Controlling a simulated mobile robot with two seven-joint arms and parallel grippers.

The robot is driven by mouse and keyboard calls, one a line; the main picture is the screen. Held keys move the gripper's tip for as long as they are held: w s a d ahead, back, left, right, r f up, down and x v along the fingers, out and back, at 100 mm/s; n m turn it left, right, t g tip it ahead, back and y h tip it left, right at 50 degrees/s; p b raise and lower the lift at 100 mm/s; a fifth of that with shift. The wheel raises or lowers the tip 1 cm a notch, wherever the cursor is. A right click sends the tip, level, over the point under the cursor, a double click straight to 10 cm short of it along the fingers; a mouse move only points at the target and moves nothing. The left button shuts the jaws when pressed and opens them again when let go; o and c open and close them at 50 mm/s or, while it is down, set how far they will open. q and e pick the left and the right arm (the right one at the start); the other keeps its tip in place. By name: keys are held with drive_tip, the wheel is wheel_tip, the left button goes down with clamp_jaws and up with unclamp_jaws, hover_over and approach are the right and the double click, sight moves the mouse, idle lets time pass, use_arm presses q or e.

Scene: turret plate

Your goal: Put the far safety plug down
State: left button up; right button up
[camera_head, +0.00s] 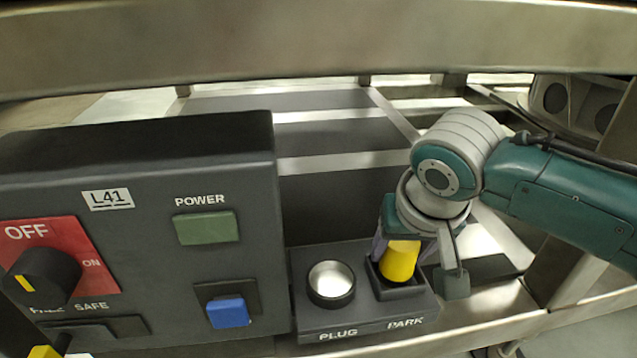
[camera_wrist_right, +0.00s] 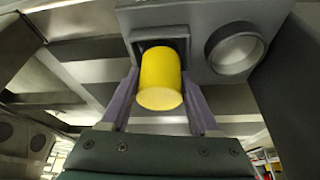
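The yellow safety plug (camera_head: 399,261) stands in the square socket marked PARK on the small grey block (camera_head: 365,322). My right gripper (camera_head: 404,246) reaches down over it, one finger on each side of the plug. In the right wrist view the plug (camera_wrist_right: 160,80) lies between the two purple fingers (camera_wrist_right: 160,73), whose tips meet its sides, so the gripper appears shut on it. The plug's lower end is hidden in the socket. The round PLUG socket (camera_head: 331,283) beside it is empty. My left gripper is not in view.
A dark control box (camera_head: 140,170) stands to the left, with a red OFF/ON switch plate (camera_head: 62,235), a green POWER button (camera_head: 206,228) and a blue button (camera_head: 228,312). A metal beam (camera_head: 320,40) crosses the top of the head view. A metal ledge (camera_head: 490,312) runs along the right.

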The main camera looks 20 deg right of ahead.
drive_tip(key=o, duration=0.4)
drive_tip(key=shift+r, duration=0.15)
drive_tip(key=p+v, duration=0.7)
drive_tip(key=v, duration=0.5)
drive_tip(key=s+a+n+y, duration=0.1)
drive_tip(key=s+a+n, duration=0.1)
drive_tip(key=s, duration=0.6)
drive_tip(key=s+a+r+n+y, duration=0.1)
drive_tip(key=s+a+n, duration=0.1)
drive_tip(key=s+n, duration=0.3)
drive_tip(key=s, duration=0.3)
drive_tip(key=shift+s+a+r, duration=0.2)
drive_tip(key=shift+s+r, duration=0.05)
drive_tip(key=shift+s, duration=0.15)
